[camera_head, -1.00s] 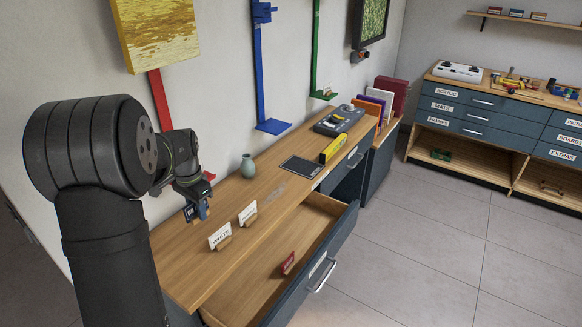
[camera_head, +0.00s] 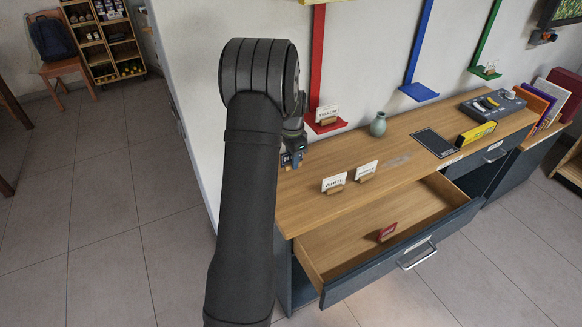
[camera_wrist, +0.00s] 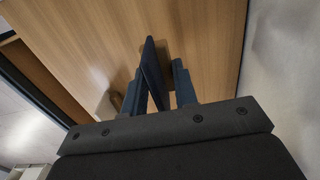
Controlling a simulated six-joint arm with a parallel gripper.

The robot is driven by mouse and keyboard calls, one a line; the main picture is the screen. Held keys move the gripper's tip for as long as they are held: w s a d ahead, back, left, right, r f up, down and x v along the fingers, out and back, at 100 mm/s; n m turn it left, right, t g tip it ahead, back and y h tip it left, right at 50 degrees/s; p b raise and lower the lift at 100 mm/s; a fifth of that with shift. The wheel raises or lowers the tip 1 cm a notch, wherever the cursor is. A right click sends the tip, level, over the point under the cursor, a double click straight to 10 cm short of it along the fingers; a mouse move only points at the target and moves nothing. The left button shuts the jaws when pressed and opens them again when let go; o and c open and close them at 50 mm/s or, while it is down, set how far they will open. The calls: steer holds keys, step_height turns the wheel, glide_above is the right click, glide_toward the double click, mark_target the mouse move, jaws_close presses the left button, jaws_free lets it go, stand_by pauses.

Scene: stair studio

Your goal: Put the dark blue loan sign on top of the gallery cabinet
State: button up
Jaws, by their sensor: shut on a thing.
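My gripper (camera_head: 293,150) is shut on the dark blue sign (camera_wrist: 152,72), which stands between the two fingers in the wrist view. In the head view the sign (camera_head: 289,160) shows only as a small dark blue piece beside my arm. The gallery cabinet (camera_head: 300,210) has a wooden top and dark blue-grey drawers. My gripper is over the left back end of its top, near the wall. I cannot tell whether the sign touches the wood. The sign's lettering is not visible.
Two white signs, one reading WHITE (camera_head: 334,183) and another (camera_head: 366,171), stand on the top. A red sign (camera_head: 387,232) lies in the open drawer (camera_head: 340,250). A vase (camera_head: 378,124) and a red wall bracket (camera_head: 326,126) with a white sign (camera_head: 327,114) are near the back.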

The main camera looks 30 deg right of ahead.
mark_target(290, 175)
steer(key=shift+w+a+f, duration=0.2)
steer(key=shift+w+f, duration=0.2)
steer(key=shift+f, duration=1.85)
steer(key=shift+f, duration=0.2)
steer(key=o, duration=0.9)
steer(key=shift+o, duration=0.2)
steer(key=shift+r, duration=0.1)
step_height(290, 175, up, 12)
steer(key=shift+r, duration=0.1)
